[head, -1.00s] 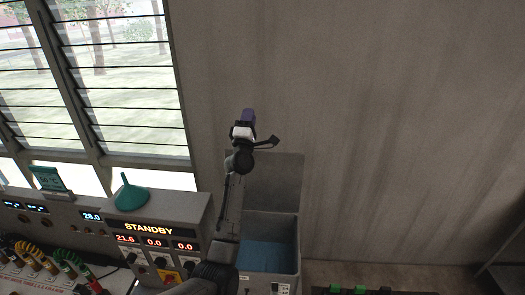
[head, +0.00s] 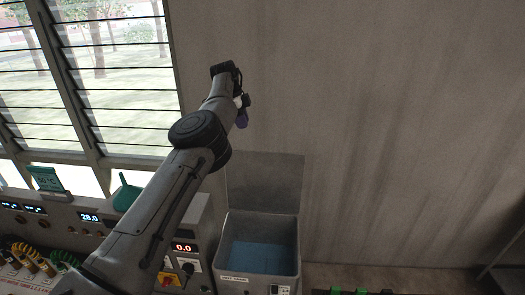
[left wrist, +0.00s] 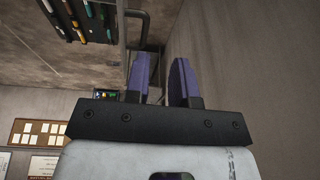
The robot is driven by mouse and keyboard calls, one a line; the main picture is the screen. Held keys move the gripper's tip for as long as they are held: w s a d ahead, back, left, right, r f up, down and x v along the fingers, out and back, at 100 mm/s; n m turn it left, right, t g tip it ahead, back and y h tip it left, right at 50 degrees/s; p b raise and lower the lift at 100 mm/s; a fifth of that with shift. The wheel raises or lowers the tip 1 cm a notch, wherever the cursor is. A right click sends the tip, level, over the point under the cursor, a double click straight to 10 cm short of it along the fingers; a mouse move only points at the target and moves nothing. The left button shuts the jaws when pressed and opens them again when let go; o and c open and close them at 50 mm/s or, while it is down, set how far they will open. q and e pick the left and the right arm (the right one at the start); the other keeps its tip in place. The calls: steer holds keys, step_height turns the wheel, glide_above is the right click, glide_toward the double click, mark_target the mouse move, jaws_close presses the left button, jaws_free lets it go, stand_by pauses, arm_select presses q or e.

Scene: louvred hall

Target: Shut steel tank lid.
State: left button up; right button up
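The steel tank (head: 258,273) stands by the wall at the lower middle of the head view, with blue inside it. Its grey lid (head: 265,183) is open and stands upright at the tank's back edge. The lid cannot be made out in that view. My right gripper is not in view.
A control console (head: 200,215) with lit displays stands left of the tank, partly hidden by my left arm. Louvred windows (head: 105,75) are behind. The wall (head: 400,130) right of the lid is bare.

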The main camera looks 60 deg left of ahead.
arm_select(q)
steer(key=shift+t+h, duration=0.3)
steer(key=shift+h, duration=0.4)
steer(key=x, duration=0.4)
steer(key=d+p+x, duration=0.1)
steer(key=x, duration=0.3)
steer(key=w+d+r+p+x, duration=0.1)
steer(key=x, duration=0.3)
steer(key=shift+w+d+f, duration=0.1)
steer(key=shift+d+f, duration=0.05)
steer(key=shift+d, duration=0.05)
jaws_close()
